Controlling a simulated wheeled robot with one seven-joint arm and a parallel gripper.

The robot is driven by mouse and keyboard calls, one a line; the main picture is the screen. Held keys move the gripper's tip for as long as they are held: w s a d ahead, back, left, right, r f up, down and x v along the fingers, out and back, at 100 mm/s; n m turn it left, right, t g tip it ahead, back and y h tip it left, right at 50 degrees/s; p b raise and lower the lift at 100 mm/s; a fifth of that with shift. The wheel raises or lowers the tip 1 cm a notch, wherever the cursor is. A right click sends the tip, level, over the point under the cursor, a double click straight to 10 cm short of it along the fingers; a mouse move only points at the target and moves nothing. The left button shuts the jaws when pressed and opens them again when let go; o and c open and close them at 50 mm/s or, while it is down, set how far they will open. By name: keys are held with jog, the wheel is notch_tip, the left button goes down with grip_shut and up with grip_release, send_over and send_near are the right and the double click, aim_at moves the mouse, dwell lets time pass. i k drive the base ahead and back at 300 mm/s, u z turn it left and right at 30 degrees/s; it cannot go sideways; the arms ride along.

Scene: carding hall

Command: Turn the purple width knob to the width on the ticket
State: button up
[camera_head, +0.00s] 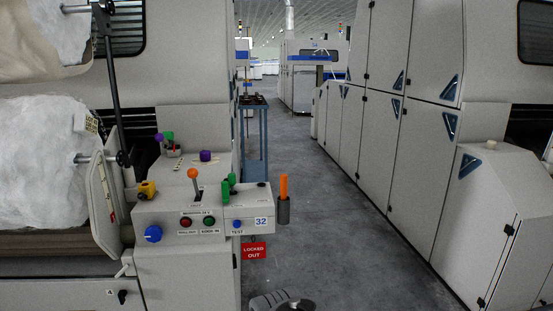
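A purple knob (206,156) sits on the light grey top of the machine, behind the front control box. Its pointer and scale are too small to read. A purple ball (159,137) also shows farther left, by a small red and green part. A cream ticket (92,124) hangs by the white fibre roll (40,160); its writing is not legible. A white label reading 32 (261,222) is on the right side box.
The control box (165,215) carries an orange-balled lever (193,174), a blue knob (153,234), red and green buttons, and green handles (228,185). A red LOCKED OUT tag (254,251) hangs below. An orange-handled item stands in a grey holder (283,210). The aisle floor (330,220) is clear; cabinets line the right.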

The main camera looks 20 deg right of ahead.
aim_at(205, 156)
jog(key=u, duration=0.75)
jog(key=i, duration=1.45)
jog(key=z, duration=0.85)
